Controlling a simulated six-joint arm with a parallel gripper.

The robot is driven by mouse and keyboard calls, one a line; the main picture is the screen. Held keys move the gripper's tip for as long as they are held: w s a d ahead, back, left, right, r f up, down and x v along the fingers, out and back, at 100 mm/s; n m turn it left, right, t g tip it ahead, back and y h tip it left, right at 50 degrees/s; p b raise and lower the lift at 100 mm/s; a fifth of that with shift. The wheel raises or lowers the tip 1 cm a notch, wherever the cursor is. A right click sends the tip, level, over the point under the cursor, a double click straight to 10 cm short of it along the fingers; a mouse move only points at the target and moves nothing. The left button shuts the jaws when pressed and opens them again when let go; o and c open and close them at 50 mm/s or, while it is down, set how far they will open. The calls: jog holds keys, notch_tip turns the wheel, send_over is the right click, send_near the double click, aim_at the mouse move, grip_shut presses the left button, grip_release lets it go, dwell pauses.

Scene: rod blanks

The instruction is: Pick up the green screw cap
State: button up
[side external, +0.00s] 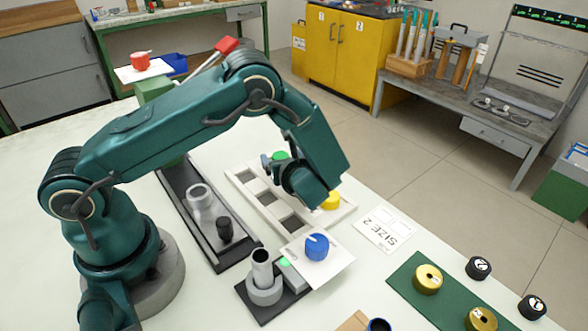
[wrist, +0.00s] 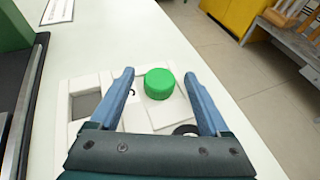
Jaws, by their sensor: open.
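The green screw cap (wrist: 159,83) sits on the white tray (wrist: 75,73) and shows whole in the wrist view, between and just beyond the fingertips. In the side view only a bit of the green cap (side external: 280,155) shows behind my gripper. My gripper (wrist: 162,75) is open, with one blue finger on each side of the cap's line and nothing held. In the side view my gripper (side external: 270,160) is over the far part of the tray, partly hidden by my wrist. I cannot tell how high the fingers are above the cap.
A yellow cap (side external: 331,201) is at the tray's right edge. A blue cap (side external: 317,246) lies on a white card nearer the front. A black tray (side external: 228,262) with a grey ring and a dark knob lies left of the white tray. A green mat (side external: 404,285) holds brass rings.

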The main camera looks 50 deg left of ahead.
grip_shut()
jog(key=shift+r, duration=0.15)
